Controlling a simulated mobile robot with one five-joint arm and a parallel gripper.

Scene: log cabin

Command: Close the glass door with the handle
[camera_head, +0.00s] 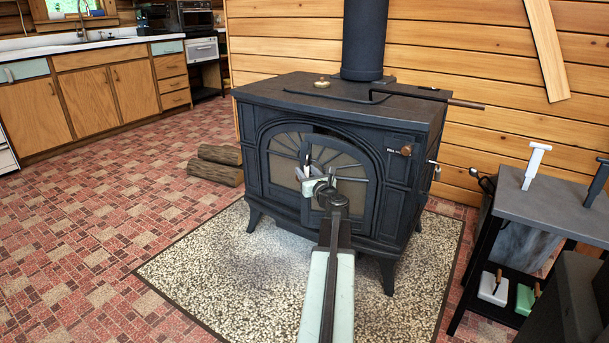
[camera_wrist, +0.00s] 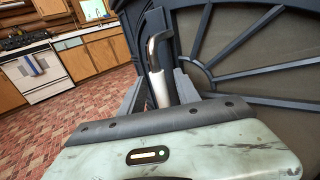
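The black wood stove (camera_head: 345,115) has an arched front with fan-shaped glass. Its right-hand glass door (camera_head: 372,190) seems to stand slightly ajar, with a dark gap at the top of the arch. The door also fills the right of the wrist view (camera_wrist: 250,50). The metal handle (camera_wrist: 158,78), with a curved top and pale lower part, stands between the fingers of my gripper (camera_wrist: 160,92). In the head view my gripper (camera_head: 314,184) is at the door's front. The fingers are apart on both sides of the handle; I cannot tell whether they touch it.
The stove stands on a speckled floor pad (camera_head: 225,265). Two logs (camera_head: 217,165) lie at its left. A dark side table (camera_head: 550,205) with tools stands at the right. Kitchen cabinets (camera_head: 95,95) are at the back left. The tiled floor (camera_head: 90,240) at left is clear.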

